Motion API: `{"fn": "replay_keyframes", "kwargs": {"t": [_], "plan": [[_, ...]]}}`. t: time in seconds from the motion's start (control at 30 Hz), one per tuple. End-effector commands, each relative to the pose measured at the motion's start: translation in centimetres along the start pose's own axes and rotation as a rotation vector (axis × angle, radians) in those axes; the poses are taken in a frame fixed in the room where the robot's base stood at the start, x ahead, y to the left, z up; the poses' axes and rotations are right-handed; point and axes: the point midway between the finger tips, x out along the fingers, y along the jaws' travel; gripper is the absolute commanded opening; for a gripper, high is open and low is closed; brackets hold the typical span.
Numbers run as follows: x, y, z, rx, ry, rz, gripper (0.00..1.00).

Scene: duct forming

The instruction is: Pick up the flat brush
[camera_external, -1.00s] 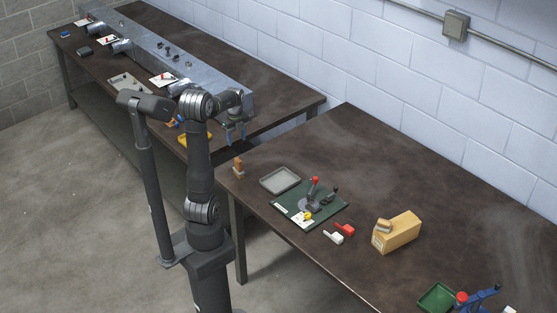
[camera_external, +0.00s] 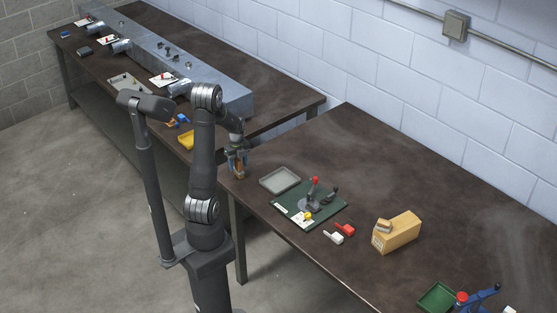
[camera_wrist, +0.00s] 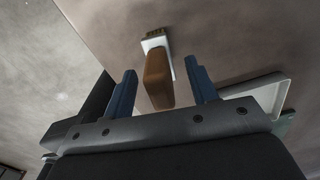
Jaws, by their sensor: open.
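The flat brush (camera_wrist: 157,80) has a brown wooden handle, a white collar and short brown bristles. In the wrist view its handle points at the camera, between the two blue fingers of my gripper (camera_wrist: 162,92). The gripper is open, with a gap on both sides of the handle. In the external view my gripper (camera_external: 238,160) is at the brush (camera_external: 239,172), at the left corner of the near table. The fingers partly hide the brush there. I cannot tell how deep the handle is between the fingers.
A grey tray (camera_external: 279,180) stands just right of the brush, and its edge shows in the wrist view (camera_wrist: 262,92). Beyond it are a green board (camera_external: 330,216) with a red-knobbed lever, red and white small tools, and a cardboard box (camera_external: 398,234). The table edge is close.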

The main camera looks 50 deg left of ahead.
Motion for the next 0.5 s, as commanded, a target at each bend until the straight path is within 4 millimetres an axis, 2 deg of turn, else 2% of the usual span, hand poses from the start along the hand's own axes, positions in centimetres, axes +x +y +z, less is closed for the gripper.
{"fn": "replay_keyframes", "kwargs": {"t": [0.1,0.2,0.5], "plan": [[1.8,0.0,0.1,0.000,0.001,0.002,0.53],[2.7,0.0,0.1,0.000,-0.001,0.001,0.53],[3.1,0.0,0.1,0.000,-0.002,-0.001,0.53]]}}
